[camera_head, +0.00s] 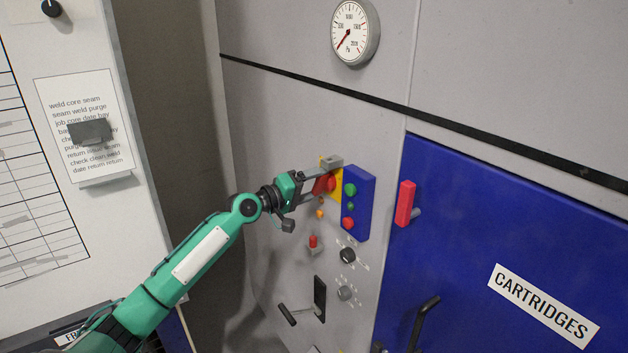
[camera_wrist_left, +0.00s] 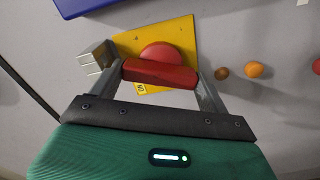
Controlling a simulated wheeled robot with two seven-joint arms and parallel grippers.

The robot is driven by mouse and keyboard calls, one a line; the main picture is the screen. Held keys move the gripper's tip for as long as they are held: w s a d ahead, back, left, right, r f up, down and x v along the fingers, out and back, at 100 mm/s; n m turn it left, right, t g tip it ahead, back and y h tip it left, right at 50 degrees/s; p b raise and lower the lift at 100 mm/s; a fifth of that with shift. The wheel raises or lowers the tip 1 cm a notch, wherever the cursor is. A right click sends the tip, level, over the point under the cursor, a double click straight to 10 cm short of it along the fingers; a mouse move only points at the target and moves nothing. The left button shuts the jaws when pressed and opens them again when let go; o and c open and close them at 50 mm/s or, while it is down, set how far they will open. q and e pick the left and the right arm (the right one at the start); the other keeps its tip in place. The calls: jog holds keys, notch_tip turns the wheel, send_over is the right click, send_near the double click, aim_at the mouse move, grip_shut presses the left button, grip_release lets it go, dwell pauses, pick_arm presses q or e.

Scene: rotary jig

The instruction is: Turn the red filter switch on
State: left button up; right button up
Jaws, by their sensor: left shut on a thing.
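The red switch handle (camera_wrist_left: 160,73) is a short red bar in front of a round red base (camera_wrist_left: 161,54) on a yellow plate (camera_wrist_left: 183,38). In the head view the plate (camera_head: 337,186) is on the grey wall panel, and the red handle (camera_head: 320,184) is partly hidden by my fingers. My left gripper (camera_head: 318,182) is shut on this handle; in the left wrist view the bar lies crosswise between the two fingers. A small dark marking (camera_wrist_left: 140,88) shows on the plate's edge. My right gripper is not in view.
A small grey block (camera_wrist_left: 97,56) is at the plate's corner, close to one finger. A blue button box (camera_head: 357,205) is just right of the plate. Below are an orange button (camera_head: 320,213), a red-tipped toggle (camera_head: 313,242) and knobs (camera_head: 347,255). A red handle (camera_head: 405,203) is on the blue door (camera_head: 480,220).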

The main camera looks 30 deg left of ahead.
pick_arm(q)
jog(key=n+p, duration=0.2)
jog(key=n, duration=0.1)
jog(key=shift+r+n, duration=0.1)
jog(key=shift+n, duration=0.3)
jog(key=shift+n+p, duration=0.3)
jog(key=shift+n, duration=0.2)
jog(key=o, duration=1)
jog(key=shift+a, duration=0.1)
jog(key=shift+f, duration=0.2)
